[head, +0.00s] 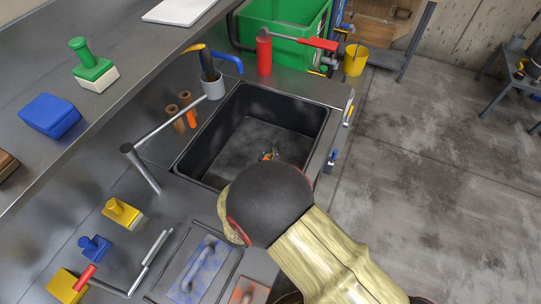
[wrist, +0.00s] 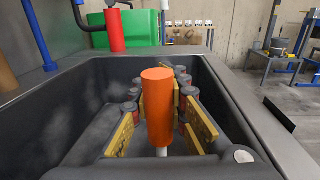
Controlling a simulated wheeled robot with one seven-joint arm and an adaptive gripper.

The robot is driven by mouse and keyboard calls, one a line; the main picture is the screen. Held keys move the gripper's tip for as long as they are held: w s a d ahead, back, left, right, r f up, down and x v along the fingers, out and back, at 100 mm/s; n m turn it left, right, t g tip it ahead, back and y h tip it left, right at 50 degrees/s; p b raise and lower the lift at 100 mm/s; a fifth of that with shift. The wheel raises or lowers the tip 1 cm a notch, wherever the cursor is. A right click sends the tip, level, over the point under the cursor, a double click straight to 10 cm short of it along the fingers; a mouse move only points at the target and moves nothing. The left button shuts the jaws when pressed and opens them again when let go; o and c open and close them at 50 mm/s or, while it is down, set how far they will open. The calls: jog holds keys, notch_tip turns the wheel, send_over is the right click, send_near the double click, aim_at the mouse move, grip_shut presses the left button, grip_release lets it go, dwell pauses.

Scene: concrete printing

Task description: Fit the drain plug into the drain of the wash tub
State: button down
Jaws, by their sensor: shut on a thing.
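The black wash tub (head: 222,150) is set in the metal counter in the head view; its dark walls surround my gripper in the wrist view (wrist: 75,125). My gripper (wrist: 160,112) is shut on an orange cylinder with a pale stem, which I take as the drain plug (wrist: 158,100). The plug stands roughly upright between the yellow finger pads. In the head view only small bits of gripper and orange (head: 269,155) show past my dark round arm link. I cannot make out the drain opening, nor whether the plug touches the tub floor.
A red cylinder with a lever (head: 264,52) stands behind the tub, before a green bin (head: 285,20). A grey cup with tools (head: 212,85) and a metal bar (head: 168,125) are left of it. A pale round spot (wrist: 243,156) shows at the wrist view's lower right.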

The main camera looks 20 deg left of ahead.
jog(key=shift+f, duration=0.3)
dwell(0.8)
jog(key=shift+r, duration=0.15)
jog(key=shift+r, duration=0.2)
jog(key=shift+a+p, duration=0.1)
jog(key=shift+p, duration=0.25)
dwell(1.4)
jog(key=shift+f, duration=0.35)
jog(key=shift+r, duration=0.4)
dwell(0.5)
